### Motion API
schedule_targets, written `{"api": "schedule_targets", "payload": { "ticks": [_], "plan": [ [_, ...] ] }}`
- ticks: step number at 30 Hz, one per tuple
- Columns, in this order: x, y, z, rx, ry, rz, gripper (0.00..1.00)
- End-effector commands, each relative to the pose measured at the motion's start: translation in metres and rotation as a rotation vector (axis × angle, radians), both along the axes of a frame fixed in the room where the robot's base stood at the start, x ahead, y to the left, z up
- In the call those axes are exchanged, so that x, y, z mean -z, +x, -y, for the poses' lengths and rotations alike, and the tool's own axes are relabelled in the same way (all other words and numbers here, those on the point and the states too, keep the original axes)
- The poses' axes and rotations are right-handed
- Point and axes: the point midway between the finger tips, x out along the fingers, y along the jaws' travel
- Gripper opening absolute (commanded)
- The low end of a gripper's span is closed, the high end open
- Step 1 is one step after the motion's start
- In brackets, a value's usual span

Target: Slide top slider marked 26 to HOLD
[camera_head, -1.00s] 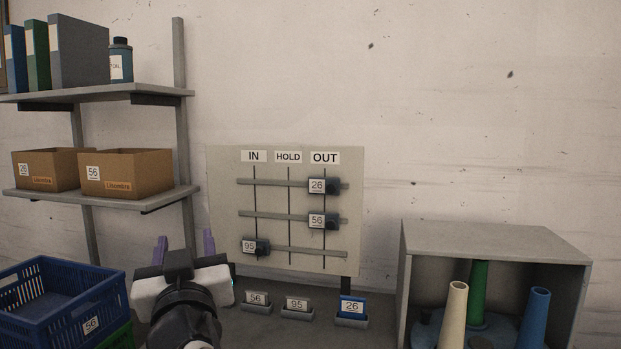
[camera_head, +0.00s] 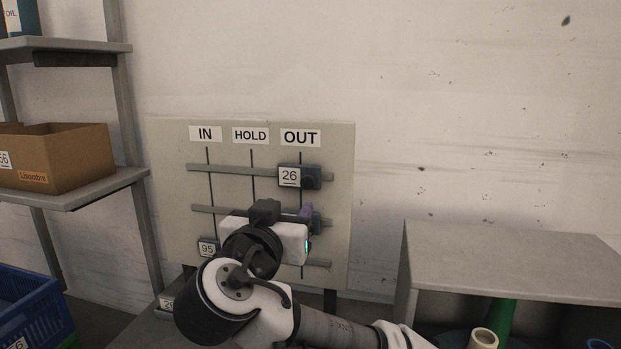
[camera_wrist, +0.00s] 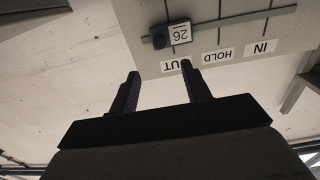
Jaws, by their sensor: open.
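The top slider marked 26 (camera_head: 299,177) is a dark block with a white label and a round knob. It sits on the top rail (camera_head: 222,168) of the grey board, at the OUT line, right of the HOLD label (camera_head: 250,135). In the wrist view the slider (camera_wrist: 177,33) appears upside down, beyond the fingertips. My gripper (camera_wrist: 160,73) is open and empty, with its two purple fingers apart. In the head view my gripper (camera_head: 304,212) is in front of the board, below slider 26 and apart from it in the picture. One finger is mostly hidden there.
The middle slider (camera_head: 317,222) is mostly hidden behind my gripper. The slider marked 95 (camera_head: 207,248) is at IN on the bottom rail. A shelf with a cardboard box (camera_head: 65,160) stands left, a grey cabinet (camera_head: 510,250) right. The wall above the board is clear.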

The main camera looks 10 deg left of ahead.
Motion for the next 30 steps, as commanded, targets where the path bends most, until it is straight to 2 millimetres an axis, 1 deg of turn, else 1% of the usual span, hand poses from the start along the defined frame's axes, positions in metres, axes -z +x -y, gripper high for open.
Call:
{"api": "schedule_targets", "payload": {
  "ticks": [1, 5, 7, 9, 15, 21, 25, 30],
  "plan": [
    [0.004, 0.003, 0.000, 0.001, 0.002, -0.001, 0.48],
    [0.007, 0.016, -0.001, 0.000, 0.003, -0.002, 0.48],
    [0.009, 0.025, 0.000, 0.001, 0.003, -0.004, 0.48],
    [-0.003, 0.041, 0.001, 0.006, -0.002, -0.003, 0.48],
    [-0.002, 0.085, 0.001, 0.005, -0.003, -0.004, 0.48],
    [-0.002, 0.118, 0.000, 0.002, -0.002, -0.001, 0.48],
    [-0.001, 0.130, 0.000, 0.001, -0.001, -0.001, 0.48],
    [0.001, 0.135, -0.001, -0.001, -0.001, 0.000, 0.48]
  ]
}}
